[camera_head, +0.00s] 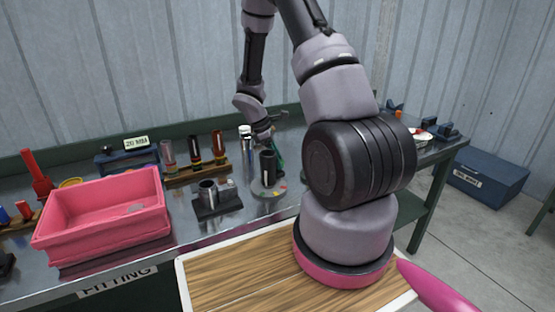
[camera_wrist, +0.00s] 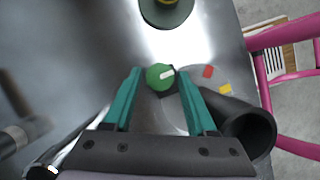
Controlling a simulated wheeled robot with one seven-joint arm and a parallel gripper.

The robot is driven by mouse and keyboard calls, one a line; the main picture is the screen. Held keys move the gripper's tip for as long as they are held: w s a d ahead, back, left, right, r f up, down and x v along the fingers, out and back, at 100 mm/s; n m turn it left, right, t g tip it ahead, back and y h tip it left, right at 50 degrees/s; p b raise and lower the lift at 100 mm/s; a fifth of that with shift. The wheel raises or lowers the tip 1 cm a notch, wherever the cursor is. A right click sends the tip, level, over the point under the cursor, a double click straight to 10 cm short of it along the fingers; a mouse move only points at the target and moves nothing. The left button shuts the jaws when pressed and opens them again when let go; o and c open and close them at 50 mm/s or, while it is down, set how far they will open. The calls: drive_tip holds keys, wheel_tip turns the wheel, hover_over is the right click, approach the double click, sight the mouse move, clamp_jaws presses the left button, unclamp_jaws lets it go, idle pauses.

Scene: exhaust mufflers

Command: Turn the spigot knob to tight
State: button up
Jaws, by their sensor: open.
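The spigot knob (camera_wrist: 161,76) is a round green knob with a white pointer line, seen from above in the wrist view. Its pointer is directed to the right in that view, toward the coloured marks. A round grey base (camera_wrist: 200,78) under it carries a red and a yellow mark, and a dark upright cylinder (camera_wrist: 246,128) stands beside it. My gripper (camera_wrist: 161,82) has green fingers, open, one on each side of the knob; whether they touch it I cannot tell. In the head view the base (camera_head: 268,188) and cylinder (camera_head: 268,165) show, while my arm hides the knob.
A pink bin (camera_head: 100,213) stands at the left of the metal bench. A small dark fixture with a metal cup (camera_head: 210,197) is left of the base. A rack of coloured tubes (camera_head: 195,158) and a silver cylinder (camera_head: 245,142) stand behind.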

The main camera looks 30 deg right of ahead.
drive_tip(key=shift+f, duration=0.1)
clamp_jaws()
drive_tip(key=shift+d, duration=0.1)
drive_tip(key=shift+m, duration=0.3)
drive_tip(key=m+g+y, duration=0.1)
drive_tip(key=m, duration=0.2)
drive_tip(key=shift+w+d+m, duration=0.1)
drive_tip(key=shift+w+m, duration=0.05)
drive_tip(key=shift+m, duration=0.25)
drive_tip(key=m, duration=0.2)
drive_tip(key=m+g+y, duration=0.1)
drive_tip(key=m, duration=0.1)
drive_tip(key=shift+d+y, duration=0.1)
drive_tip(key=shift+y, duration=0.2)
drive_tip(key=m+y, duration=0.1)
drive_tip(key=m, duration=0.4)
drive_tip(key=shift+d+y, duration=0.15)
drive_tip(key=shift+y, duration=0.25)
drive_tip(key=m+y, duration=0.1)
drive_tip(key=m, duration=0.3)
drive_tip(key=shift+y, duration=0.3)
drive_tip(key=shift+d+m, duration=0.1)
drive_tip(key=shift+m, duration=0.3)
